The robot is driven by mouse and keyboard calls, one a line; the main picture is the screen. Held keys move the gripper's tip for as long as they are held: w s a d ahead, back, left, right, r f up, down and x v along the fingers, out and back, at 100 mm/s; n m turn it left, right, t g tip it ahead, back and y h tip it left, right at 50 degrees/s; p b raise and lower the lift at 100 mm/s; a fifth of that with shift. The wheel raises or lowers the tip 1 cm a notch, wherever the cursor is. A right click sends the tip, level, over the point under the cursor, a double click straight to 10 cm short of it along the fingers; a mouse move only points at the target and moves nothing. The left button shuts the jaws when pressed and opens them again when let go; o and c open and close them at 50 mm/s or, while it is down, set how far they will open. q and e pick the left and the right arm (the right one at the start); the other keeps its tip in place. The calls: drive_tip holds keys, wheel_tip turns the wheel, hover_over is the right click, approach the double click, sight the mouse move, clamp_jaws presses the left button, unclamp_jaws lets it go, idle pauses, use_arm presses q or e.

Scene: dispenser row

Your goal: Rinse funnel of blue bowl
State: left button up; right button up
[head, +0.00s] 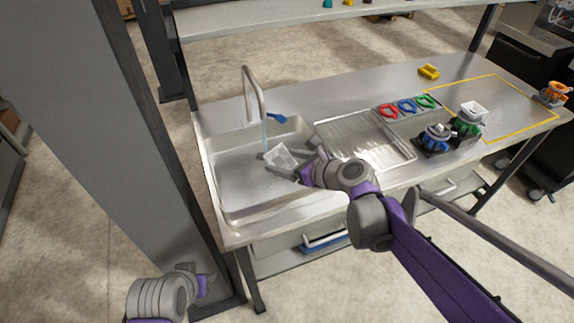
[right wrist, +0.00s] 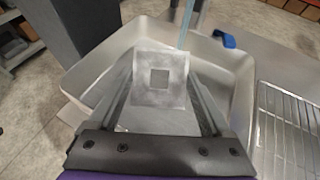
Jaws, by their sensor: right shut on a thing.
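My right gripper (head: 282,163) is shut on a pale, see-through funnel (head: 280,155) and holds it over the sink basin (head: 236,190). In the right wrist view the funnel (right wrist: 160,78) sits between the two fingers, with its square opening facing the camera. A thin water stream (head: 265,135) falls from the tall tap (head: 250,85) close to the funnel's far edge; I cannot tell if it touches. The blue bowl unit (head: 436,137) stands on the counter at the right with no funnel seen on it. My left gripper (head: 204,283) is low at the left, away from the counter; its jaws are unclear.
A blue tap lever (head: 277,117) is beside the tap. A wire drying rack (head: 365,140) lies right of the sink. A green unit with a white funnel (head: 470,118), an orange unit (head: 553,93) and a yellow block (head: 429,72) stand farther right.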

sight(279, 151)
drive_tip(key=w, duration=0.2)
drive_tip(key=w+a, duration=0.1)
drive_tip(key=w, duration=0.1)
drive_tip(key=w+a+f, duration=0.1)
drive_tip(key=w, duration=0.1)
drive_tip(key=shift+w+a+b, duration=0.3)
drive_tip(key=shift+w+b, duration=0.05)
drive_tip(key=shift+w, duration=0.55)
drive_tip(key=shift+s, duration=0.1)
idle(2.7)
drive_tip(key=shift+s+d+r, duration=0.15)
drive_tip(key=shift+s+d, duration=0.05)
drive_tip(key=shift+s, duration=0.4)
drive_tip(key=shift+s+d+r, duration=0.1)
drive_tip(key=shift+s+d, duration=0.15)
drive_tip(key=shift+s, duration=0.4)
drive_tip(key=shift+s+d+r, duration=0.15)
drive_tip(key=shift+s+d, duration=0.05)
drive_tip(key=shift+s, duration=0.4)
drive_tip(key=shift+s+d+r+p, duration=0.15)
drive_tip(key=shift+s+d, duration=0.1)
drive_tip(key=shift+s, duration=0.55)
drive_tip(key=shift+s+d+r+p, duration=0.1)
drive_tip(key=shift+s+d, duration=0.15)
drive_tip(key=shift+s, duration=0.5)
drive_tip(key=shift+s+d+r+p, duration=0.15)
drive_tip(key=shift+s+d, duration=0.1)
drive_tip(key=shift+s, duration=0.55)
